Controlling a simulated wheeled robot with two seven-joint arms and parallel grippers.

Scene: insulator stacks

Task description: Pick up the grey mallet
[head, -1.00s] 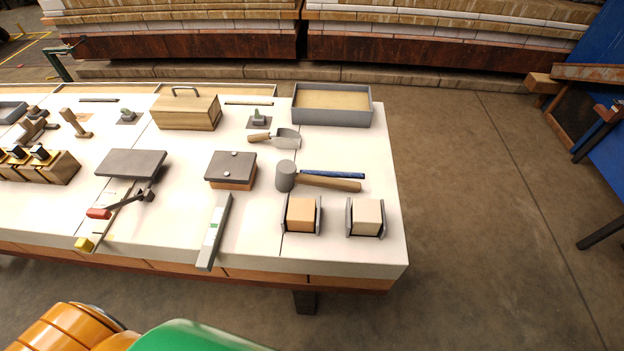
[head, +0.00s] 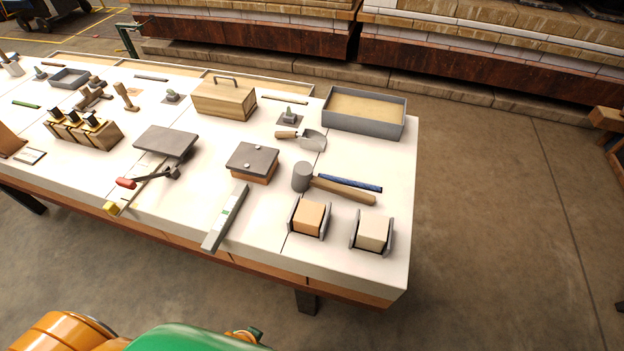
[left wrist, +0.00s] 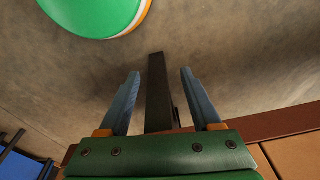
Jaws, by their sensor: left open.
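The grey mallet (head: 302,177) lies on the right part of the white worktable, its grey head to the left and its wooden handle pointing right. A blue-handled tool (head: 350,183) lies right beside the handle, on its far side. My left gripper (left wrist: 158,78) shows in the left wrist view, open and empty, with its two fingers apart over the floor and a dark table leg. The mallet is not in that view. Neither gripper shows in the head view.
Near the mallet are a trowel (head: 312,140), a block with a grey plate (head: 252,160), and two bracketed blocks (head: 310,218) (head: 373,233). A grey sand tray (head: 362,127) stands behind. A level (head: 226,218) lies at the front edge.

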